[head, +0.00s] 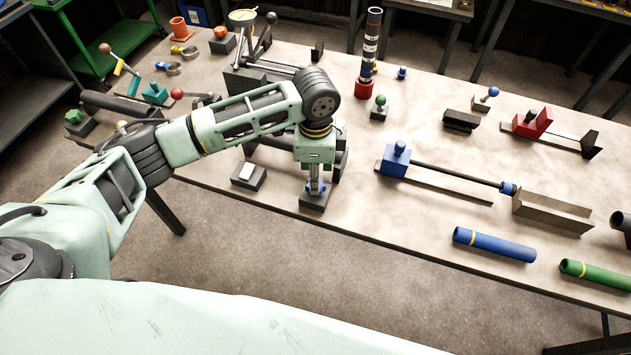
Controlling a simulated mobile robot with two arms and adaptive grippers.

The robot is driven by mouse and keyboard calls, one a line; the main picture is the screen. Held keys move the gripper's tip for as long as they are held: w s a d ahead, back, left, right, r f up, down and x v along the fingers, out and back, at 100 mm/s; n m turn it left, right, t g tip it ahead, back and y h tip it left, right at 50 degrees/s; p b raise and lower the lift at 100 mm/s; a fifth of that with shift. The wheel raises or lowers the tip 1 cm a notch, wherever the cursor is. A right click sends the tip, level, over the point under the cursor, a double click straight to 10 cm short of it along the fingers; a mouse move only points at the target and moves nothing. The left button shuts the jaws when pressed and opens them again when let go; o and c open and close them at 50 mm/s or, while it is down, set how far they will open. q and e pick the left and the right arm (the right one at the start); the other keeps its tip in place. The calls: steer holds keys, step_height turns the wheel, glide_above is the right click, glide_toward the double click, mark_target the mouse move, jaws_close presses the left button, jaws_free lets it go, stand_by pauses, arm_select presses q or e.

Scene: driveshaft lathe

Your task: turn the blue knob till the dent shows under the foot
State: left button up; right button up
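A small blue knob (321,187) sits low on a dark block (314,203) near the front edge of the table. My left gripper (315,188) points straight down over this block, with its fingertips at the knob. The fingers hide much of the knob, and I cannot tell whether they press on it or stand open around it. I cannot make out a dent or a foot from here. My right gripper is not in view.
A dark block with a white top (247,175) stands just left of the gripper. A dark frame (340,160) stands close behind it. A blue clamp block (394,163) with a long rod lies to the right. Blue (494,245) and green (594,275) tubes lie near the front edge.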

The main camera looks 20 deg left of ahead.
arm_select(q)
step_height(320, 180, up, 7)
steer(key=shift+r, duration=0.15)
steer(key=shift+s, duration=0.1)
stand_by(0.4)
